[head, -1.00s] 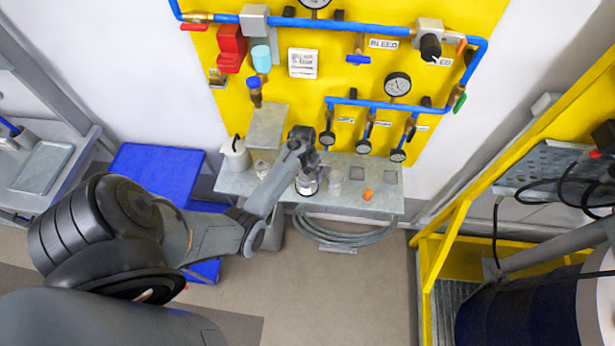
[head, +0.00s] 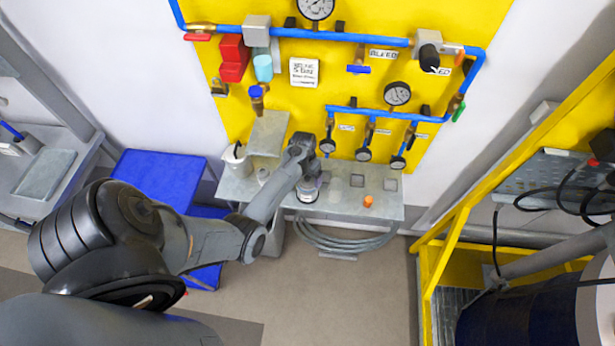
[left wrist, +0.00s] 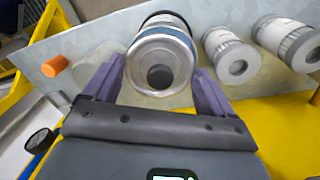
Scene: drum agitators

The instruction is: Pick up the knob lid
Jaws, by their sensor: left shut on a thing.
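The knob lid (left wrist: 160,55) is a pale round lid with a dark central knob, seen close up in the left wrist view. It sits at the top of a cylindrical container, whose darker rim shows behind it. My left gripper (left wrist: 158,90) has its two purple fingers on either side of the lid and is shut on it. In the head view my left gripper (head: 308,182) is at the container on the grey shelf (head: 235,188), and my wrist hides most of the lid. I cannot tell whether the lid is raised. My right gripper is not in view.
An orange cap (head: 368,201) stands to the right on the shelf. Two more pale cylinders (left wrist: 232,55) (left wrist: 288,42) stand beside the held one. A yellow panel (head: 290,95) with blue pipes, valves and gauges rises behind. A coiled grey hose (head: 335,240) hangs below the shelf.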

